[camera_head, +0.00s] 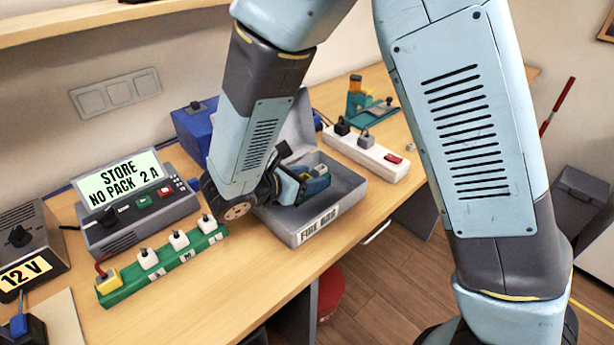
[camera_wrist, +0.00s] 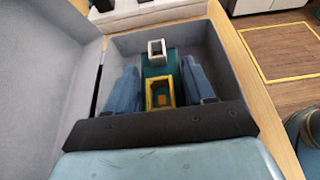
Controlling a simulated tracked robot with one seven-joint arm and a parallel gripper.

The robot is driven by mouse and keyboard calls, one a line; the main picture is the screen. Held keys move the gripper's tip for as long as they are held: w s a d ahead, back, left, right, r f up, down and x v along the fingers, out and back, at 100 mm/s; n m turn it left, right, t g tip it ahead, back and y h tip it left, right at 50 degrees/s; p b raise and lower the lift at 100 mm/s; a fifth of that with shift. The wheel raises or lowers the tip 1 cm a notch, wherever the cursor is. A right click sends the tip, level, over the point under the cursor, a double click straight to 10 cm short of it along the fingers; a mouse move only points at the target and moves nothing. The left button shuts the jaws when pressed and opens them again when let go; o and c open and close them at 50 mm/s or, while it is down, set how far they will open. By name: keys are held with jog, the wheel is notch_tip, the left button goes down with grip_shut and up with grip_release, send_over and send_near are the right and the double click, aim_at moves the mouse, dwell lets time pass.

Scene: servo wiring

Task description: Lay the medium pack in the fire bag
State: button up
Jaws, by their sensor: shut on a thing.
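The fire bag (camera_head: 347,206) is a grey open box with a label on its front wall and its lid raised at the back; it fills much of the wrist view (camera_wrist: 228,72). My gripper (camera_head: 304,184) reaches down into it. In the wrist view its two blue fingers (camera_wrist: 162,92) are shut on a dark green pack (camera_wrist: 158,71) with a grey and a yellow connector. The pack (camera_head: 320,182) is inside the box walls. I cannot tell whether it touches the floor, and its size mark is hidden.
A charger (camera_head: 140,208) with a display reading "STORE NO PACK 2 A" stands left of the box. A green strip (camera_head: 165,262) with several plugs lies in front of it. A white power strip (camera_head: 366,153) and a teal stand (camera_head: 372,107) are behind right. A 12 V supply (camera_head: 30,245) is far left.

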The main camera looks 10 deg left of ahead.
jog(key=shift+f, duration=0.35)
jog(key=o, duration=1.4)
jog(key=shift+s+r, duration=0.1)
jog(key=shift+r, duration=0.6)
jog(key=v, duration=1.1)
jog(key=shift+s+a, duration=0.25)
jog(key=shift+a, duration=0.1)
